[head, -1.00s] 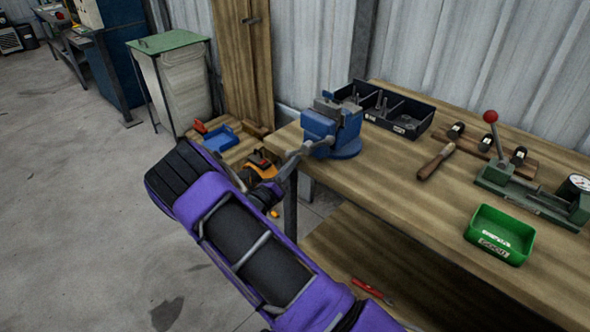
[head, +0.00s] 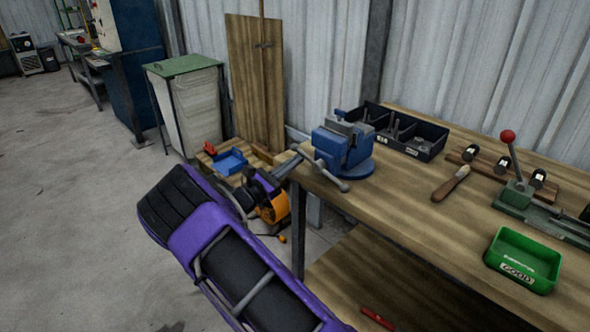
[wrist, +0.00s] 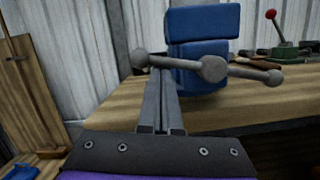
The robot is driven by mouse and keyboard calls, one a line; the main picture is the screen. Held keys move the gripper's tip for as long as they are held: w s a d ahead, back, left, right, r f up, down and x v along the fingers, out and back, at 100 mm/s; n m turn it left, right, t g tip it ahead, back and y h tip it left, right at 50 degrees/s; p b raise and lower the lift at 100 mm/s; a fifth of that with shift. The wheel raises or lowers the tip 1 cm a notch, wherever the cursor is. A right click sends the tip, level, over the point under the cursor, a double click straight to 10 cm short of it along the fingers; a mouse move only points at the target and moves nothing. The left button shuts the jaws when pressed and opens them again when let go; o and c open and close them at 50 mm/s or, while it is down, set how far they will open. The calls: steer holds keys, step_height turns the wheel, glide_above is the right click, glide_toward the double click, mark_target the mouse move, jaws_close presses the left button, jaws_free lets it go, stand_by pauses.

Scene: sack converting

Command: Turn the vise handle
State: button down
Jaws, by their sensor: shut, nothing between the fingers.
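The blue vise (head: 345,146) stands on the near left corner of the wooden bench. Its grey handle (head: 325,173) is a bar with ball ends, slanting down to the right across the vise front. In the wrist view the handle (wrist: 245,72) lies nearly level, with a round hub at its middle in front of the blue vise body (wrist: 203,55). My gripper (head: 291,162) is shut and empty, at the handle's left end. In the wrist view its fingertips (wrist: 160,80) are just below that left end. I cannot tell whether they touch it.
A black divided bin (head: 425,150) sits behind the vise. A wooden-handled tool (head: 450,184), a green press with a red knob (head: 515,185) and a green tray (head: 523,262) are to the right. A wooden pallet with blue and orange items (head: 232,165) is on the floor left of the bench.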

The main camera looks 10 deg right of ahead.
steer(key=shift+r+m+p, duration=0.4)
steer(key=shift+r, duration=0.55)
steer(key=shift+r, duration=0.1)
